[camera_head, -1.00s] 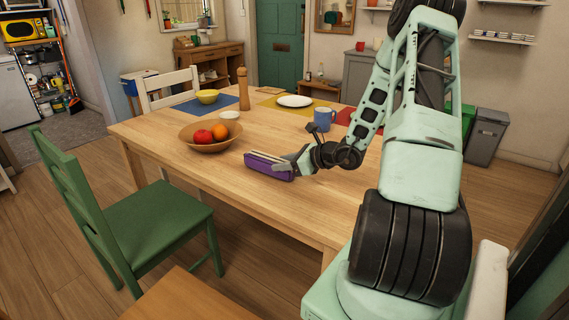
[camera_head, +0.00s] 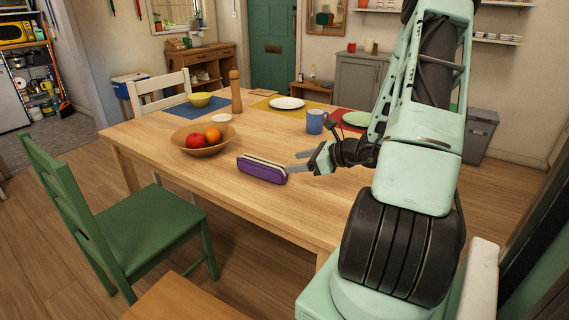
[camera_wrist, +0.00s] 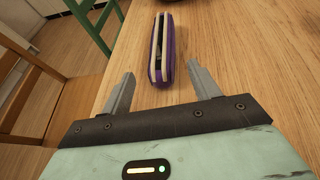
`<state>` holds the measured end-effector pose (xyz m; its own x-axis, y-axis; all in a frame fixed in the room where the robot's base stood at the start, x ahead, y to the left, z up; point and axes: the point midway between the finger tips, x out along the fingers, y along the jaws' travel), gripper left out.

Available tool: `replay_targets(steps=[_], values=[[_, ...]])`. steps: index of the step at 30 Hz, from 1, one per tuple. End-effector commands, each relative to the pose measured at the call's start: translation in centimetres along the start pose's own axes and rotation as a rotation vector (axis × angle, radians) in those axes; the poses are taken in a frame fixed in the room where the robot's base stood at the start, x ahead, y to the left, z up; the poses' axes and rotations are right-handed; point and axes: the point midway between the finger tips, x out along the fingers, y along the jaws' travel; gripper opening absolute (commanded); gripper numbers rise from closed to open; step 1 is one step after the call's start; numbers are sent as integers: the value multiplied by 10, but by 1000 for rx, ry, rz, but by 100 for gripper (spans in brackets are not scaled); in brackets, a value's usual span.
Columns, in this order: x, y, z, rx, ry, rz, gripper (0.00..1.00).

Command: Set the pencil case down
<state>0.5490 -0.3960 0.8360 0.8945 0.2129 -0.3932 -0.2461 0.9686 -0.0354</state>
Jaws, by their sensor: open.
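The purple pencil case (camera_head: 262,170) with a pale top edge rests on the wooden table (camera_head: 225,196), near its front edge. In the wrist view the pencil case (camera_wrist: 161,50) lies ahead of the fingertips, roughly in line with the gap between them. My gripper (camera_head: 298,162) is just right of the case in the head view, low over the table. In the wrist view my gripper (camera_wrist: 160,80) has its two fingers wide apart with nothing between them.
A wooden bowl (camera_head: 203,150) with fruit stands behind and left of the case. A blue mug (camera_head: 316,121), a white plate (camera_head: 287,103) and a pepper mill (camera_head: 236,91) stand farther back. A green chair (camera_head: 150,228) is at the front left. Bare tabletop surrounds the case.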

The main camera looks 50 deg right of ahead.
Motion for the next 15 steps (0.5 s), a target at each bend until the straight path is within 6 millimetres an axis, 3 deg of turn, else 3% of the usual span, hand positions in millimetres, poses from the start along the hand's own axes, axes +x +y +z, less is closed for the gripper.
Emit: replay_targets(steps=[6, 15], values=[[-34, -1, 0, 0, 1, -3, 61], [-42, 2, 1, -5, 0, 7, 61]])
